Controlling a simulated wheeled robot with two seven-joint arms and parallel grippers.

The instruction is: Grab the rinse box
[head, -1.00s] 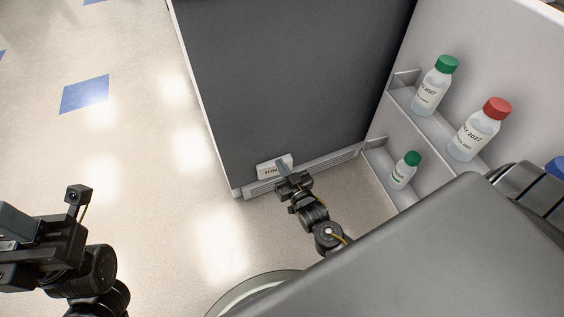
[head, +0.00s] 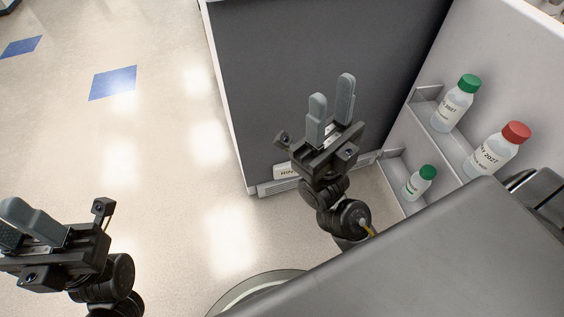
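A small white box (head: 283,171) with dark lettering, "RIN" readable, is at the foot of the dark panel, just above a pale vented strip. Its right part is hidden behind my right gripper. My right gripper (head: 331,90) is raised in front of the panel. Its two grey fingers point up and stand apart, with nothing between them. The box is below and left of those fingers, and not between them. My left gripper (head: 22,224) is at the lower left, over the floor, far from the box. Its fingers look apart and empty, partly cut by the picture edge.
The dark panel (head: 290,70) rises behind the box. On the right, narrow shelves hold a large green-capped bottle (head: 452,108), a red-capped bottle (head: 492,155) and a small green-capped bottle (head: 418,185). The floor at the left (head: 170,150) is clear.

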